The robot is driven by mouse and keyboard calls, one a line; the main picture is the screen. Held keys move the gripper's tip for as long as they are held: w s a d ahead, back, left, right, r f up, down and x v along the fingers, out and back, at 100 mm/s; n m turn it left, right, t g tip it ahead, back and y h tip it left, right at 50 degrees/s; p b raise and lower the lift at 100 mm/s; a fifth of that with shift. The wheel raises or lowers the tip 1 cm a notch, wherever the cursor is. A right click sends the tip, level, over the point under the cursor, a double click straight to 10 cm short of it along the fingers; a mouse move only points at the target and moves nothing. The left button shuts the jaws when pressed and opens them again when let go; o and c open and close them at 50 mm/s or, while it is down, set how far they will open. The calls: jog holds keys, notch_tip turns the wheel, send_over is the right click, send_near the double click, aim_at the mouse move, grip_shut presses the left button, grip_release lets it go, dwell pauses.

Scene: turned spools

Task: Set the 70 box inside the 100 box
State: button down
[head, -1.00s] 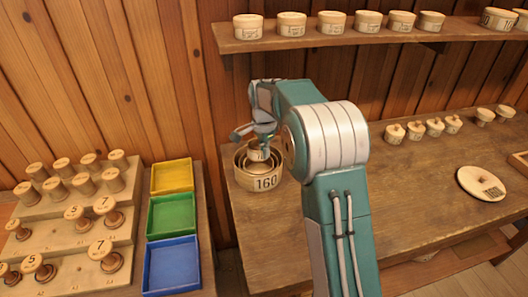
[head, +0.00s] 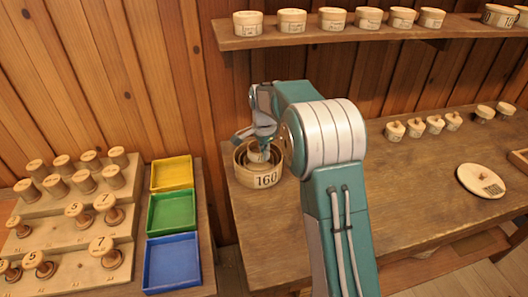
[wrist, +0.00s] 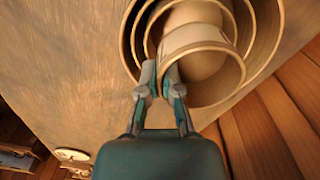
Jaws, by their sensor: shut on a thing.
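My gripper (wrist: 160,85) is shut on the near wall of a small round wooden box (wrist: 205,50), taken to be the 70 box. In the wrist view this box is open toward the camera, within a nest of larger round boxes. In the head view it shows as a pale shape (head: 257,157) under my gripper (head: 262,140), inside the nest. The outermost box (head: 266,180) is marked 160. The 100 box cannot be picked out by its label. I cannot tell whether the held box touches the floor beneath it.
The nest stands at the left end of the bench (head: 330,215). A shelf (head: 350,36) with several lidded boxes hangs above it. Several small knobbed pieces (head: 434,124) and a round lid (head: 481,181) lie to the right. Coloured trays (head: 170,212) stand left.

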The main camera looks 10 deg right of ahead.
jog(key=shift+f, duration=1.2)
dwell(0.8)
jog(key=c, duration=0.7)
grip_release()
jog(key=o, duration=0.4)
jog(key=shift+r, duration=0.8)
jog(key=shift+r, duration=3.45)
